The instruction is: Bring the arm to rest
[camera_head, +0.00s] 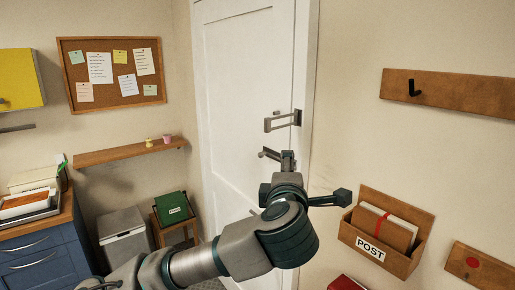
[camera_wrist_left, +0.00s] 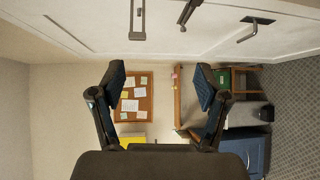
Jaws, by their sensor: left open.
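My left arm (camera_head: 215,258) reaches in from the bottom left of the head view and ends in front of the white door. My left gripper (camera_wrist_left: 160,80) is open in the left wrist view, its two dark fingers wide apart with nothing between them. Beyond the gap are the wall and the corkboard (camera_wrist_left: 135,97). My right gripper is in neither view.
The door (camera_head: 238,80) has a metal bracket (camera_head: 283,120) close to the gripper. A wooden shelf (camera_head: 130,152) hangs at left, above a grey bin (camera_head: 122,235) and a blue cabinet (camera_head: 40,262). A POST holder (camera_head: 408,264) and hook board (camera_head: 450,93) are at right.

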